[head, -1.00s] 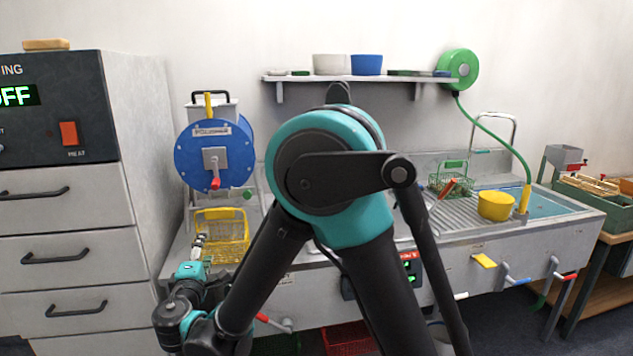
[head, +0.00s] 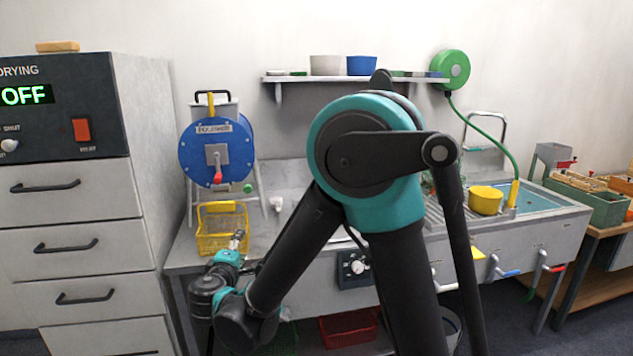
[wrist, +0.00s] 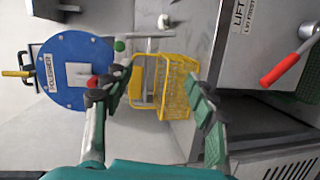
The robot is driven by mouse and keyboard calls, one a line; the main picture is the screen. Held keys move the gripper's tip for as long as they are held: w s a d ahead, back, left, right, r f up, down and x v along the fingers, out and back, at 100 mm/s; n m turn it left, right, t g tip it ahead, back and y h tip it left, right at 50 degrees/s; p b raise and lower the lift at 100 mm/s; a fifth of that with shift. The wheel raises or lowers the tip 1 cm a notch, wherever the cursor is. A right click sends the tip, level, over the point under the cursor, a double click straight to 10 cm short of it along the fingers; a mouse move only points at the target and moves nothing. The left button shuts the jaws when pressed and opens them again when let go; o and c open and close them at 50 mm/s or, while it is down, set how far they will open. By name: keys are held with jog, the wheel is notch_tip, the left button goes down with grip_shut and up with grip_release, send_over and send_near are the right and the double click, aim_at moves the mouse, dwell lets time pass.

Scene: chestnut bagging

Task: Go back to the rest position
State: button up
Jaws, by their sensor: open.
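My gripper (wrist: 155,115) is open in the wrist view, with its two fingers spread apart and nothing between the tips. A yellow wire basket (wrist: 178,90) shows beyond the fingers on the steel worktop, apart from them as far as I can tell. In the head view my gripper (head: 238,238) is small, at the lower left, just in front of the yellow basket (head: 222,230). My own arm covers the middle of the head view and hides part of the worktop and sink.
A blue-wheeled machine (head: 216,152) stands behind the basket. A drawer cabinet (head: 75,225) is close on the left. A red-handled lever (wrist: 285,65) juts out at the right of the wrist view. A yellow tub (head: 486,200) sits by the sink. A red crate (head: 350,328) is below.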

jog(key=d+f+m+g+h, duration=0.2)
jog(key=d+f+m+g, duration=0.2)
jog(key=d, duration=1)
jog(key=d+f+m+g+h, duration=0.2)
jog(key=d+f+m+g, duration=0.15)
jog(key=d, duration=1.05)
jog(key=s+d+f+m+g+y, duration=0.2)
jog(key=s+d+f+m, duration=0.1)
jog(key=s+d, duration=0.3)
jog(key=s+d+f+m+g+y, duration=0.2)
jog(key=s+d+f+m, duration=0.2)
jog(key=s, duration=0.6)
jog(key=shift+d+f+m, duration=0.3)
jog(key=shift+d+m, duration=0.65)
jog(key=shift+m, duration=0.3)
